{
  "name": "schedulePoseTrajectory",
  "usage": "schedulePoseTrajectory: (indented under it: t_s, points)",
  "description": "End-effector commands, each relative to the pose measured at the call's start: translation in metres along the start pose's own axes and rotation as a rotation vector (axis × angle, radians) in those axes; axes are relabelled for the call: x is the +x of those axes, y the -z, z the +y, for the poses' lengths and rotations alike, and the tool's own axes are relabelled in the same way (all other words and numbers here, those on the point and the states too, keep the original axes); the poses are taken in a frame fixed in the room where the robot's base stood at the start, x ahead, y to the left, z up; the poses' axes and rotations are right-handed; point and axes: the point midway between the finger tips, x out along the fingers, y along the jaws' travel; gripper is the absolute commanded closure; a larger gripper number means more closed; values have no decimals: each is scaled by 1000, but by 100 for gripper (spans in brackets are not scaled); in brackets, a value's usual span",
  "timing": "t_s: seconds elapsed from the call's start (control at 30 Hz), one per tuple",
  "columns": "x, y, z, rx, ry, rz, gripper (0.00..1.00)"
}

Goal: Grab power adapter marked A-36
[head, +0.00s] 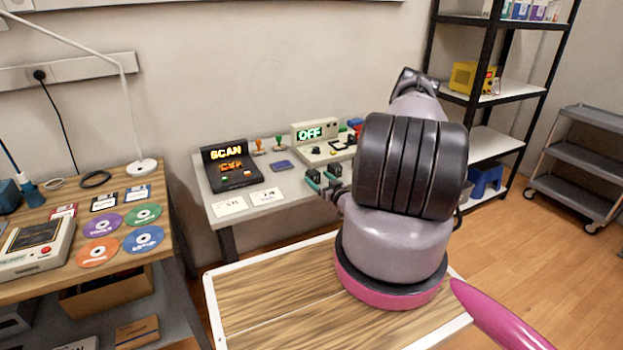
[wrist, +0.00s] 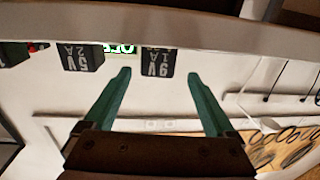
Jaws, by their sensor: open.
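Two small dark blocks that look like power adapters show in the wrist view, with large light lettering upside down. One adapter (wrist: 158,62) lies beyond and between my fingertips; its lettering seems to read 9V and 1A. The other adapter (wrist: 83,57) is left of my left finger and seems to read 5V and 2A. I cannot make out an A-36 mark on either. My gripper (wrist: 158,76) is open, its two teal fingers apart with nothing held. In the head view, my gripper (head: 318,180) is over the back table's right part, close to dark blocks partly hidden by my arm.
On the back table (head: 218,183) stand a black device (head: 230,166) showing SCAN, a pale device (head: 322,142) showing OFF, stamps, and two paper cards (head: 230,206). A wooden-topped table (head: 265,300) lies in front. A left desk (head: 160,190) holds discs and a lamp (head: 141,166).

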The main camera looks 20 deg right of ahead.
Motion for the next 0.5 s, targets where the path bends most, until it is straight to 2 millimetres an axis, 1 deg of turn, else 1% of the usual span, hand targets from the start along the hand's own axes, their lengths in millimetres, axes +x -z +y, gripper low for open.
schedulePoseTrajectory:
  t_s: [0.03,0.1,0.33,0.5]
  points:
    - [9,0,-1,-2,2,1,10]
    - [19,0,0,-2,2,0,10]
    - [37,-1,0,-1,0,-2,10]
    - [63,-3,2,-3,2,-1,10]
